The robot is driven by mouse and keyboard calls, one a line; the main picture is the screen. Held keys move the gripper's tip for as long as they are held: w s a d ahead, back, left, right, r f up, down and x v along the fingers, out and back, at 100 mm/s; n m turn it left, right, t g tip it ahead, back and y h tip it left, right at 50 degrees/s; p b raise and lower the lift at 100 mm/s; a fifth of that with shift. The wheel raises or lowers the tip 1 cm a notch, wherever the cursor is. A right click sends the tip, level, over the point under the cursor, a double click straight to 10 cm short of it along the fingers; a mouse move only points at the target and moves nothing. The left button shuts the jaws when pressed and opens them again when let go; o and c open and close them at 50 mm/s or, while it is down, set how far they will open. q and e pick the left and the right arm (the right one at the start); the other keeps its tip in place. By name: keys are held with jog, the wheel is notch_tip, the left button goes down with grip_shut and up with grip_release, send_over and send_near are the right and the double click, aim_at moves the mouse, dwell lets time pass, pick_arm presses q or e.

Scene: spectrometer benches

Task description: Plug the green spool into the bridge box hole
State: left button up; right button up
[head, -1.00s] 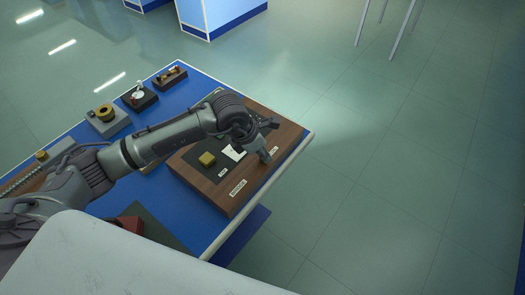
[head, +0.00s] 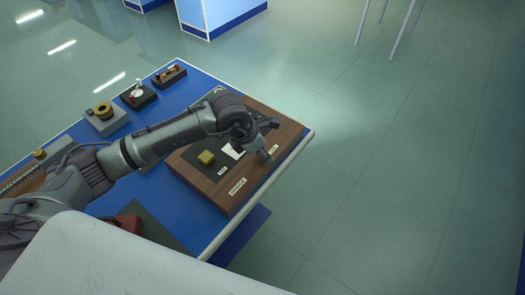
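The wooden bridge box (head: 212,191) lies on the blue bench near its right edge, with a white label on its front edge. A dark panel on its top carries an olive-yellow block (head: 206,158) and a white card (head: 231,151). My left arm reaches across the box from the left. My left gripper (head: 266,156) is low over the right part of the box, close to a small label. Its fingers are too small and dark to tell whether they are open or shut. I cannot make out the green spool or the hole. My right gripper is not in view.
On the blue bench (head: 150,213), a grey block with a brass-coloured ring (head: 103,111), a black block with a white piece (head: 139,97) and a dark tray (head: 169,77) stand at the back. A red object (head: 131,223) is at the front. Open floor lies right.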

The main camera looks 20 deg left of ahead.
pick_arm(q)
jog(key=shift+o, duration=0.2)
dwell(0.3)
jog(key=o, duration=0.5)
jog(key=v, duration=1.2)
jog(key=shift+s, duration=0.1)
